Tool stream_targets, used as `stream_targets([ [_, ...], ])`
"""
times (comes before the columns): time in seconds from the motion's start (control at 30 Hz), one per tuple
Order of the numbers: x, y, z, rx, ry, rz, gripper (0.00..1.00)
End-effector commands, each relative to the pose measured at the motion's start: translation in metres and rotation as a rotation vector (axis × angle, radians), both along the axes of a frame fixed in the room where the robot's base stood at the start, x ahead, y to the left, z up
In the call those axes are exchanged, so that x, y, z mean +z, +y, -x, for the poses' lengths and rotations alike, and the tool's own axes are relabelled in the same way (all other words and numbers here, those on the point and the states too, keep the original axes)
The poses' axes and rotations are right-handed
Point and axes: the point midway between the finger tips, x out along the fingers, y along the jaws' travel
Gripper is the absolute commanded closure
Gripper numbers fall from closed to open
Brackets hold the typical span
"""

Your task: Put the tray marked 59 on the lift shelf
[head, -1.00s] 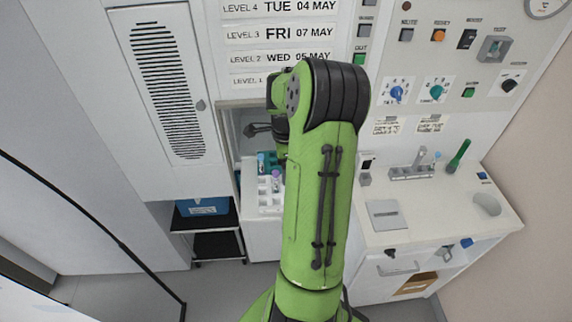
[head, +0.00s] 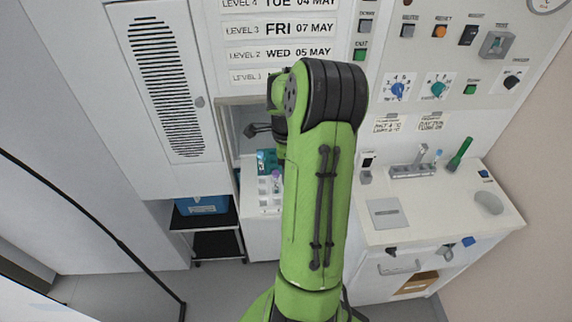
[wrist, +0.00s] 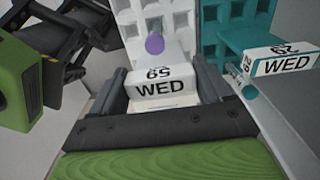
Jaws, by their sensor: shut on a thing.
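The white tray marked 59 (wrist: 163,82) has a label reading WED, with its number upside down. A purple-capped tube (wrist: 154,44) stands at its grid. My gripper (wrist: 164,88) is shut on the label end of this tray, one black finger on each side. In the head view my green arm hides the gripper; a white tray part (head: 264,193) shows just left of the arm. A recess (head: 244,118) opens below the LEVEL 1 sign; I cannot tell whether the lift shelf is in it.
A teal tray (wrist: 232,40) with another WED label stands close to the right of the held tray. A counter (head: 420,220) with a rack and a green tool lies to the right. A black trolley (head: 216,245) with a blue box stands at the lower left.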

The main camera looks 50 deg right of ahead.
Motion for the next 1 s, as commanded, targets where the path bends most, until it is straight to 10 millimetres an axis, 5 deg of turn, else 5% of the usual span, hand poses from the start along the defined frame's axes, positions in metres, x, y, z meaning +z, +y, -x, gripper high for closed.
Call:
stream_targets([
  [0.27,-0.0044,0.0001,-0.0002,0.001,0.0,0.0,0.58],
  [0.3,-0.0043,0.0001,-0.0002,0.001,0.0,0.0,0.2],
  [0.43,-0.0042,0.0001,-0.0002,0.001,0.0,0.0,0.0],
  [1.0,-0.0009,0.0,-0.0003,0.001,-0.001,0.001,0.0],
])
